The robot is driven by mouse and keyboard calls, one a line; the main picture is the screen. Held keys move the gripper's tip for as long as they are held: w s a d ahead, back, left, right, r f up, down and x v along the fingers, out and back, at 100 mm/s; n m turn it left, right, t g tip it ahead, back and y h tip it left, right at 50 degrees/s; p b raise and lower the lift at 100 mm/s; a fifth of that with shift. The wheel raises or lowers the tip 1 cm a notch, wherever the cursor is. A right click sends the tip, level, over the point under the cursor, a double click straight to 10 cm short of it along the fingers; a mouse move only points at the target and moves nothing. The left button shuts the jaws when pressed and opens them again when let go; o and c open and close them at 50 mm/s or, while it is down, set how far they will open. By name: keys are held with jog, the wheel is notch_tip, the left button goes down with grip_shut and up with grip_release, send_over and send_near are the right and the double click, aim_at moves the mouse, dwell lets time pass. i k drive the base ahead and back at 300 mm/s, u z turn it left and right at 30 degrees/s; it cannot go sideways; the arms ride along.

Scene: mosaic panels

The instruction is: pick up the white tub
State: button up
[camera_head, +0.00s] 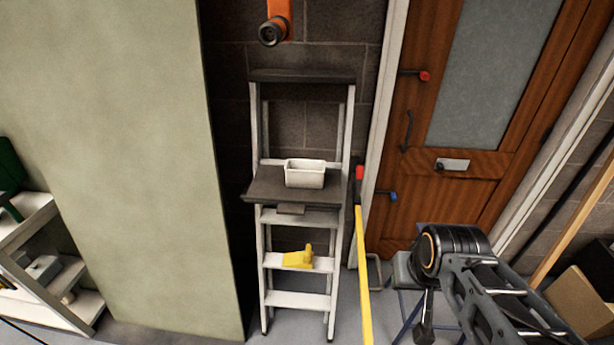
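The white tub (305,174) is a small, open-topped rectangular container. It stands upright on the dark top platform of a stepladder (264,187), near the middle of the view. My arm is at the lower right, well apart from the tub and lower in the picture. I cannot make out any gripper fingers on it. Nothing touches the tub except the platform under it.
A yellow object (298,258) lies on a lower ladder step. A yellow pole (363,270) stands right of the ladder. A pale green panel (120,150) is on the left, a wooden door (415,165) on the right. An orange-and-black fixture (274,25) is above.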

aim_at(299, 174)
jog(key=k, duration=0.6)
jog(key=u, duration=0.95)
jog(key=i, duration=1.4)
jog(key=z, duration=0.55)
